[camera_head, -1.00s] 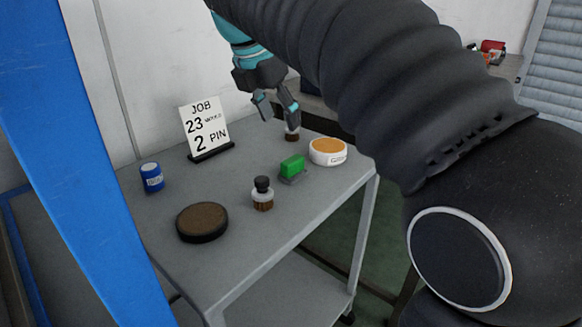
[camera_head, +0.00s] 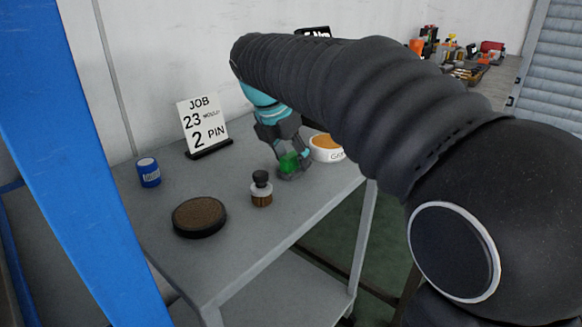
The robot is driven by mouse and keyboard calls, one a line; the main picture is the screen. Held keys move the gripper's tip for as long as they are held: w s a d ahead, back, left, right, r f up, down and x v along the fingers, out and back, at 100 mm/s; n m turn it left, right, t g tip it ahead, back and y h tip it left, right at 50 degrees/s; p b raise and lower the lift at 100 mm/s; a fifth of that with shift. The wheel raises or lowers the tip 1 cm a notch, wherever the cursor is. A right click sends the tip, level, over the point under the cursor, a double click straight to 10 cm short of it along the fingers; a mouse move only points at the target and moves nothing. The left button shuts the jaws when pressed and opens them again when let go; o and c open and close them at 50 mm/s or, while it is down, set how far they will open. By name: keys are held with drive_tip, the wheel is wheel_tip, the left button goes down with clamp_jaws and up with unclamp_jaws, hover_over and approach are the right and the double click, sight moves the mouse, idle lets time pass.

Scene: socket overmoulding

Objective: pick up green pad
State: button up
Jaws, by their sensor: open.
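The green pad (camera_head: 289,163) is a small green block on a grey base, standing on the grey table (camera_head: 228,240) near its back right. My gripper (camera_head: 290,165) is lowered over it, with its dark fingers open around the pad. The fingers hide part of the pad, and I cannot tell whether they touch it.
A round white dish with an orange top (camera_head: 324,149) stands close to the right of the gripper. A small dark-capped bottle (camera_head: 261,189) stands in front. A brown round pad (camera_head: 199,215), a blue can (camera_head: 148,172) and a job sign (camera_head: 203,126) stand left. The front table surface is clear.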

sight(292, 154)
drive_tip(key=shift+d+f, duration=0.1)
drive_tip(key=shift+f, duration=0.15)
clamp_jaws()
drive_tip(key=shift+r, duration=0.1)
drive_tip(key=shift+w+r, duration=0.1)
drive_tip(key=shift+r, duration=0.5)
wheel_tip(292, 154, up, 3)
drive_tip(key=shift+f+p, duration=0.1)
drive_tip(key=shift+p, duration=0.4)
drive_tip(key=d+r+p, duration=0.1)
drive_tip(key=d+r, duration=0.6)
drive_tip(key=d, duration=0.4)
drive_tip(key=shift+w+d, duration=0.3)
drive_tip(key=shift+w, duration=0.05)
